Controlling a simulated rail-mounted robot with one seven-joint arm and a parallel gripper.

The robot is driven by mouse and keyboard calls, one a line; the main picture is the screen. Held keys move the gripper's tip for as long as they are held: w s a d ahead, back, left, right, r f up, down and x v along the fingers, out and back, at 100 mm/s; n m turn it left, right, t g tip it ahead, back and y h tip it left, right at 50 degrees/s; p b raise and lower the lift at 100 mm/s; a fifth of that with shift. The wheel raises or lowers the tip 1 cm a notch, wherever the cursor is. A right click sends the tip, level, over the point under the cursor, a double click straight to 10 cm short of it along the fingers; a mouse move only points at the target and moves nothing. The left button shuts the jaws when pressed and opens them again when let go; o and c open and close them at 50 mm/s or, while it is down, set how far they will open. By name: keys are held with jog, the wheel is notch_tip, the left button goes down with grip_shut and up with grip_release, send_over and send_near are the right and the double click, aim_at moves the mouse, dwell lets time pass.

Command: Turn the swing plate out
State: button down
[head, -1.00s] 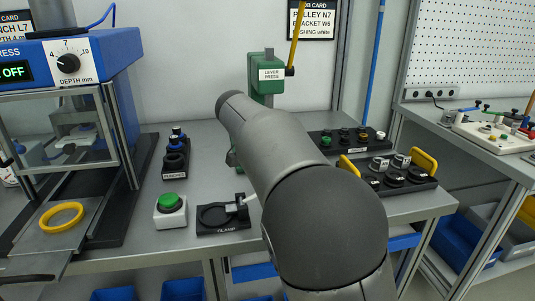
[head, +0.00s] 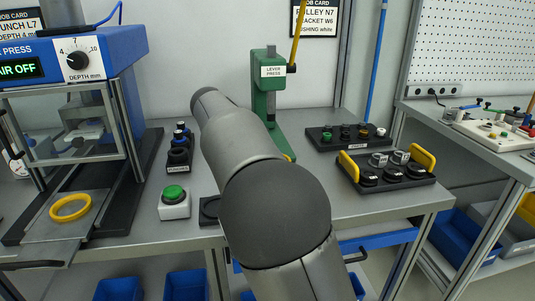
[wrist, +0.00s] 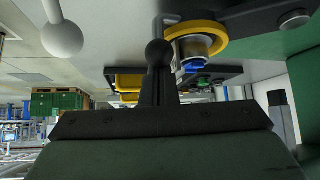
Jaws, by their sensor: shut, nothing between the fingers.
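The green lever press (head: 266,95) stands at the back middle of the bench. A bit of yellow (head: 290,157) shows at its foot, right of my arm, probably the swing plate's edge. In the wrist view a yellow rounded plate (wrist: 215,47) sits around a metal cylinder (wrist: 193,46), with green metal beside it; I take it for the swing plate. My gripper (wrist: 158,85) is shut and empty. A black ball knob (wrist: 158,53) shows at the fingertips, left of the yellow plate; I cannot tell whether they touch. My arm hides the gripper in the head view.
A white ball knob (wrist: 62,40) is left of my gripper. The bench also holds a green push button (head: 174,194), a punch rack (head: 178,155), a black tray with yellow handles (head: 384,174) and a black rack (head: 345,137). The blue press (head: 85,50) stands at left.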

jog(key=shift+s+a+f, duration=0.1)
jog(key=shift+a+f, duration=0.05)
jog(key=shift+a, duration=0.2)
jog(key=p+v, duration=0.5)
jog(key=v, duration=0.5)
jog(key=shift+w+d+p, duration=0.15)
jog(key=shift+w+p, duration=0.2)
jog(key=shift+p, duration=0.05)
jog(key=s+d+n+g+y+p, duration=0.35)
jog(key=s+d+n+p, duration=0.3)
jog(key=s+d, duration=0.4)
jog(key=s+d+f+n+y+p, duration=0.1)
jog(key=s+f+n+y+p, duration=0.1)
jog(key=s, duration=0.9)
jog(key=s+d+f+n+y+p, duration=0.1)
jog(key=s+n+p, duration=0.4)
jog(key=s, duration=0.5)
jog(key=shift+s+d+f+y+p, duration=0.2)
jog(key=shift+s+f+y+p, duration=0.2)
jog(key=shift+y, duration=0.45)
jog(key=shift+n+t, duration=0.25)
